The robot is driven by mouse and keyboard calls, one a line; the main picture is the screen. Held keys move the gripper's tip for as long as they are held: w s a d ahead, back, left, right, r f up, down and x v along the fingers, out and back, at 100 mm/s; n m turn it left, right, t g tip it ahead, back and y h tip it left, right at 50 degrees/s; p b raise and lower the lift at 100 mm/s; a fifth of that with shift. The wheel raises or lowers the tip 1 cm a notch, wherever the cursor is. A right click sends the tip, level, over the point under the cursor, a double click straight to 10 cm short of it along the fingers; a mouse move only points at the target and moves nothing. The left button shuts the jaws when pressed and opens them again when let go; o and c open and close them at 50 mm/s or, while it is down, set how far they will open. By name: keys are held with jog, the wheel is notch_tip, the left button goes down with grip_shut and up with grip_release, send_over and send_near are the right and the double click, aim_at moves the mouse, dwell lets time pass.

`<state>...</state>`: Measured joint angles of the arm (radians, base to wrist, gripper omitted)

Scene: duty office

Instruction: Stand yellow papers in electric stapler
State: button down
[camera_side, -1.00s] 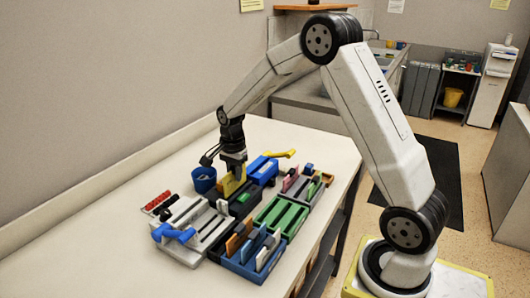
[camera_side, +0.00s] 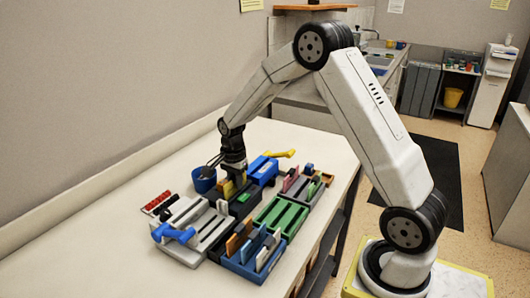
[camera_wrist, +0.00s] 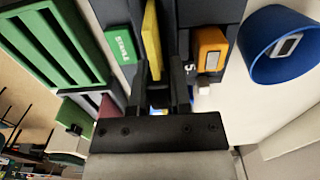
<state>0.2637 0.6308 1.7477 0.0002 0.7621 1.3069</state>
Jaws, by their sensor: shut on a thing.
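My gripper (camera_side: 235,172) points down over the electric stapler and is shut on the yellow papers. In the wrist view, the yellow papers (camera_wrist: 151,38) are a thin upright strip between my two fingers (camera_wrist: 158,85). The electric stapler (camera_side: 243,209) is a dark block with a green STAPLE label (camera_wrist: 121,43) on one side of the papers and an orange part (camera_wrist: 209,48) on the other. The papers stand low, in line with the gap between these parts. Their lower edge is hidden, so I cannot tell how deep they sit.
A blue cup (camera_side: 203,180) stands close to the left of my gripper. A blue device (camera_side: 263,169) with a yellow lever is behind. A green slotted rack (camera_side: 282,215), a blue tray of upright cards (camera_side: 243,268) and a grey punch with blue handle (camera_side: 190,222) crowd the front.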

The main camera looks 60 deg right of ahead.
jog(key=shift+c, duration=2.4)
grip_release()
jog(key=shift+r, duration=0.1)
jog(key=shift+r, duration=4.4)
jog(key=shift+a, duration=0.1)
jog(key=s+a+f+n+t, duration=0.1)
jog(key=s+a+n, duration=0.3)
jog(key=s+n, duration=0.1)
jog(key=s+a+f+n, duration=0.2)
jog(key=s+a+n, duration=0.2)
jog(key=s+n, duration=0.2)
jog(key=s+a+f+n+t, duration=0.1)
jog(key=s+a+f+n, duration=0.1)
jog(key=s+a+n, duration=0.2)
jog(key=shift+s+n+t, duration=0.3)
jog(key=shift+s+n, duration=0.75)
jog(key=shift+n, duration=0.45)
